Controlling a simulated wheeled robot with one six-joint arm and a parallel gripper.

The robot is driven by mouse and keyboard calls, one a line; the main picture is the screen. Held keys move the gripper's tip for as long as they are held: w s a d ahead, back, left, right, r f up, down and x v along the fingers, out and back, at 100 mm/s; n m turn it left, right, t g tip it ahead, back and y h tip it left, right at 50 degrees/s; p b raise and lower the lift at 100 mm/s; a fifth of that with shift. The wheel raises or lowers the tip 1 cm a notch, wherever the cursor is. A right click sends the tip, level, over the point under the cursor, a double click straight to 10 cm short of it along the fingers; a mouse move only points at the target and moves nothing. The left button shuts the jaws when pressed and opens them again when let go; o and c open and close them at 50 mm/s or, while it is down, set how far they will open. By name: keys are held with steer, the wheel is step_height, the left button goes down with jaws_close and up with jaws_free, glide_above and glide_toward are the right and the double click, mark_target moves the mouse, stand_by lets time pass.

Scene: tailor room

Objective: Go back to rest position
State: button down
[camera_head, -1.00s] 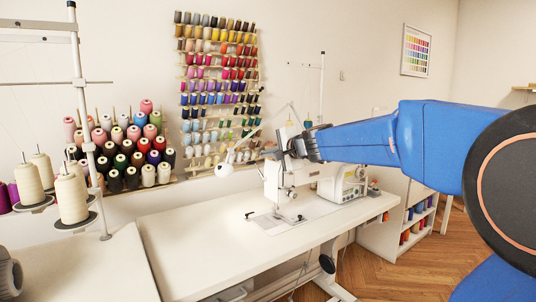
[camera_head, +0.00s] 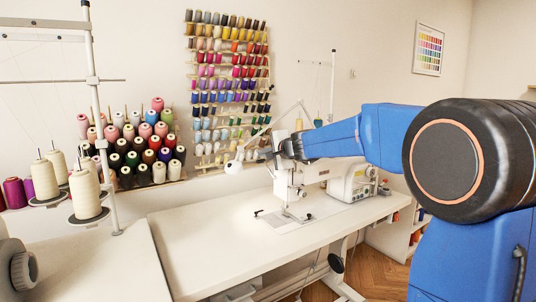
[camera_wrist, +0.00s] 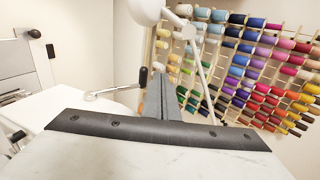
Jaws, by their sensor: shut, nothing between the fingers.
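My arm reaches in from the right in the head view, and my gripper (camera_head: 279,150) is at its far end, in front of the upper part of the white sewing machine (camera_head: 290,185). The fingertips are small and dark there. In the wrist view my gripper (camera_wrist: 166,80) shows as grey fingers closed together and empty, pointing towards the wall by the thread rack (camera_wrist: 255,75). It is above the white table (camera_head: 220,245) and holds nothing.
A white lamp (camera_head: 234,167) is close left of my gripper. Thread cones (camera_head: 130,150) stand at the left, and a spool rack (camera_head: 225,85) hangs on the wall. A thread stand (camera_head: 97,110) rises at the left. The table's front left is clear.

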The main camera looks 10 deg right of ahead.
steer(key=shift+w+a+f, duration=0.2)
steer(key=shift+w+a, duration=0.05)
steer(key=shift+w, duration=0.35)
steer(key=shift+f, duration=0.1)
